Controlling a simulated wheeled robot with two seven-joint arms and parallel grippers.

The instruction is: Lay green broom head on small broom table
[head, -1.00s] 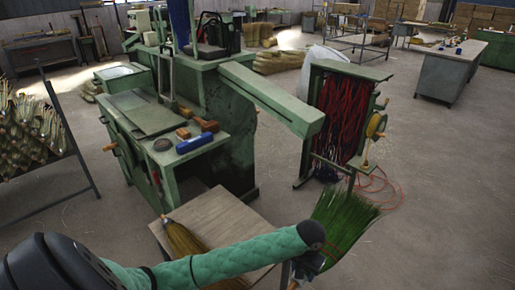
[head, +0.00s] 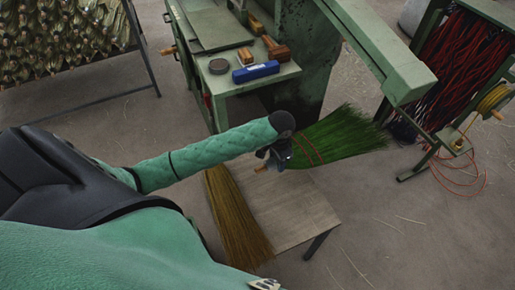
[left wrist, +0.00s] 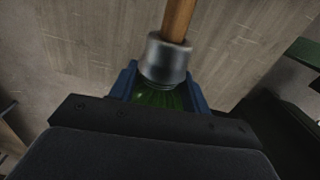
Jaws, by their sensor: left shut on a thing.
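My left gripper (head: 274,157) is shut on the green broom head (head: 342,137). Its green bristles fan out to the right, with red bands near the gripper, above the far edge of the small broom table (head: 297,210). I cannot tell whether it touches the table. In the left wrist view, the gripper's blue fingers (left wrist: 165,92) flank the green bristles just below a metal collar (left wrist: 164,60) and wooden stick (left wrist: 178,18). A tan broom head (head: 236,222) lies along the table's left side. My right gripper is not in view.
A green machine bench (head: 222,75) stands behind the table, with a blue block (head: 256,72) and wooden blocks on it. A green beam (head: 375,48) reaches right. A rack of red cords (head: 455,60) stands at right. The table's right half is bare.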

